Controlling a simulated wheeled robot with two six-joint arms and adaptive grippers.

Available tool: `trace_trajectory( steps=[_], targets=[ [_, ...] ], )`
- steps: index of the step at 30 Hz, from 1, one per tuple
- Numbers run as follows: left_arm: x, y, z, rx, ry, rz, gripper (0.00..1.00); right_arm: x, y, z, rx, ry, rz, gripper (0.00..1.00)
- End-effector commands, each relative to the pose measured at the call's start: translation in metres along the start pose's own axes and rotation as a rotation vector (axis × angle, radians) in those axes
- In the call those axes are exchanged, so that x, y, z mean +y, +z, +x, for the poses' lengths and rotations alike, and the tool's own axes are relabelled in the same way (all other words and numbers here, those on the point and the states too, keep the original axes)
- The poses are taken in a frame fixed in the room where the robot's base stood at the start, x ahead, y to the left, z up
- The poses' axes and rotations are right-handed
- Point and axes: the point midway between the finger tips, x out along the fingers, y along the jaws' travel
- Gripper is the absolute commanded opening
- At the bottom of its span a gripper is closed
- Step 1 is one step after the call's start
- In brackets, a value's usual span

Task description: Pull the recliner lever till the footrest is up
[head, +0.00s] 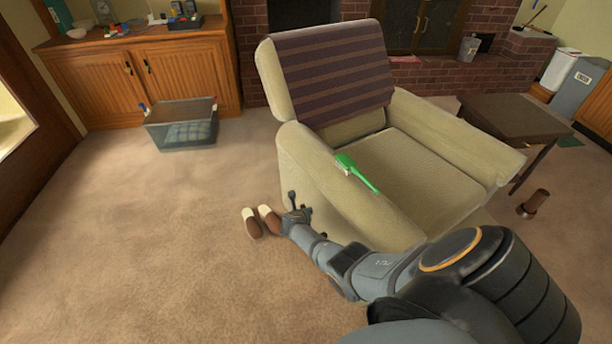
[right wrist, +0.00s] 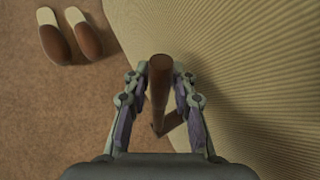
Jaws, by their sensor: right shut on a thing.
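The beige recliner (head: 420,165) stands on the carpet with a striped brown throw over its back. Its front below the seat is partly hidden by my right arm, and no raised footrest shows. The brown wooden lever (right wrist: 160,88) is at the recliner's side in the right wrist view, between the fingers of my right gripper (right wrist: 160,100). The right gripper is shut on the lever, beside the recliner's near side (right wrist: 245,70). In the head view my right gripper (head: 297,213) is small and low by that side, and the lever is hard to make out. My left gripper is not in view.
A pair of slippers (head: 252,223) lies on the carpet by the gripper. A green brush-like object (head: 357,172) lies on the recliner's near arm. A clear bin (head: 182,126) stands at the left, a side table (head: 520,118) at the right. The left carpet is free.

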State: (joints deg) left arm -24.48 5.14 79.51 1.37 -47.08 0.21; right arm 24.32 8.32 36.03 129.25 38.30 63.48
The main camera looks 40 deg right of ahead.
Motion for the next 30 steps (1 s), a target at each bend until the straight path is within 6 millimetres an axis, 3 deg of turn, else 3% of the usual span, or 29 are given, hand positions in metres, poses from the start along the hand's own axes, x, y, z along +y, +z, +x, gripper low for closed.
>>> trace_trajectory(
  steps=[22, 23, 24, 26, 30],
  targets=[
    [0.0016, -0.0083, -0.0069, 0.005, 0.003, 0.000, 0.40, 0.0120, 0.0048, 0.0049, 0.046, 0.005, -0.028, 0.00],
    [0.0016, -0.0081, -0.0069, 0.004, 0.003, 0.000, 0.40, 0.0120, 0.0049, 0.0049, 0.046, 0.006, -0.027, 0.23],
    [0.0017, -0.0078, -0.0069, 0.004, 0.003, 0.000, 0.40, 0.0122, 0.0050, 0.0048, 0.046, 0.006, -0.027, 0.28],
    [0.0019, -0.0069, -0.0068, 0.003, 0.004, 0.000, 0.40, 0.0121, 0.0051, 0.0048, 0.046, 0.006, -0.027, 0.35],
    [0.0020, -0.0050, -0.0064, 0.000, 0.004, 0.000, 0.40, 0.0108, 0.0050, 0.0052, 0.046, 0.003, -0.029, 0.35]
  ],
)
